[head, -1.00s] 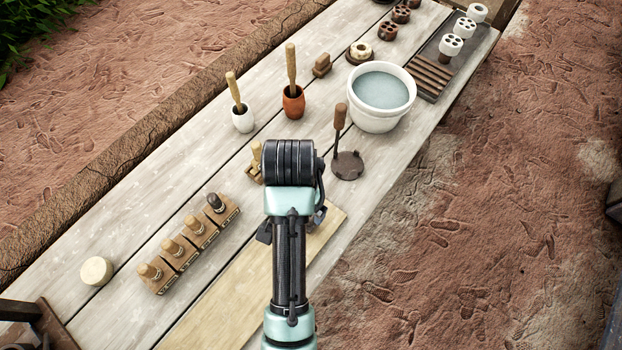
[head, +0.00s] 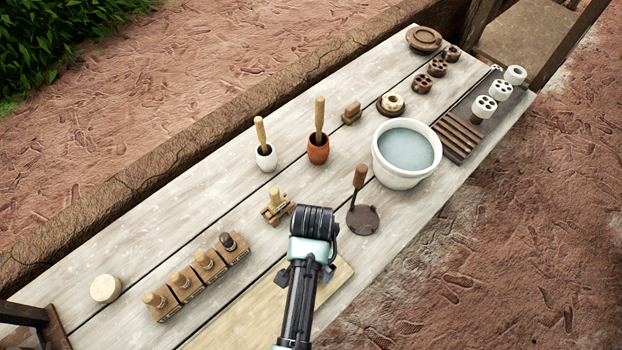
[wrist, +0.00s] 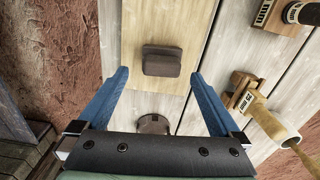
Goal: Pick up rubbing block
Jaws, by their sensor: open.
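A dark brown block with a raised grip, which looks like the rubbing block (wrist: 162,60), lies on a pale wooden board (wrist: 134,20) in the wrist view. My arm hides it in the head view, where the board (head: 245,318) shows in part. My gripper (wrist: 158,75) is open and empty, its two blue fingers to the left and right of the block in the picture. The block appears apart from the fingers, a little beyond their tips. I cannot tell the exact height of my gripper above the board.
A stamp in a wooden rest (head: 277,207) and a dark disc with an upright handle (head: 362,219) stand near the board. Several stamps (head: 205,265) stand at left. A water bowl (head: 406,152), two brush pots and another small brown block (head: 351,112) are farther back.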

